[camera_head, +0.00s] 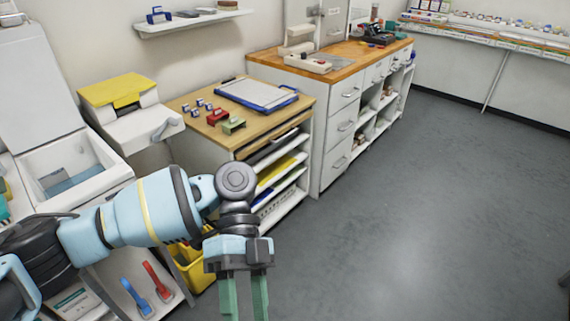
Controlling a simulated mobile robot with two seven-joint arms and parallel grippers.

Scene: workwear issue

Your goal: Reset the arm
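My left arm comes in from the left and reaches across the lower left of the head view. Its gripper (244,296) points down, in front of the wooden-topped cabinet and above the grey floor. The two green fingers stand apart with a gap between them, and nothing shows in the gap. The fingertips are cut off by the bottom edge of the picture. My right arm and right gripper do not show.
A wooden-topped cabinet (188,106) holds a blue-framed board (257,94) and small tools. A yellow bin (200,274) stands behind my arm. White drawers (343,128) line the wall. The grey floor (430,210) on the right is clear.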

